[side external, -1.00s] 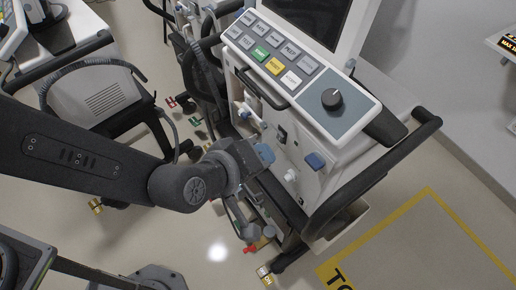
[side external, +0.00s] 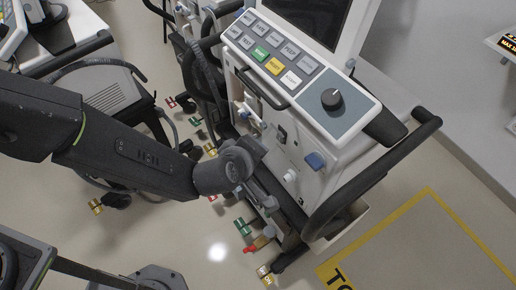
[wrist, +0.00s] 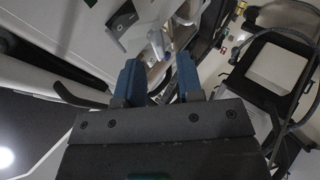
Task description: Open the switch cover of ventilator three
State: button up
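In the wrist view a black rocker switch (wrist: 122,15) shows at the top, on a pale mount beyond my fingers. I cannot clearly make out its cover or whether it is open. My gripper (wrist: 160,78) has two blue fingers spread apart with nothing visible between them. In the side view its fingers are mostly hidden beside the ventilator's panel.
The ventilator has a blue knob (side external: 315,161), a white port (side external: 291,176) and a black side handle (side external: 372,180). Another machine (side external: 90,100) stands at the left. Coloured fittings, such as a red one (side external: 250,249), are low near the ventilator's base.

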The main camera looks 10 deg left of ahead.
aim_at(268, 140)
jog(key=shift+x, duration=2.05)
jog(key=shift+c, duration=0.2)
grip_shut()
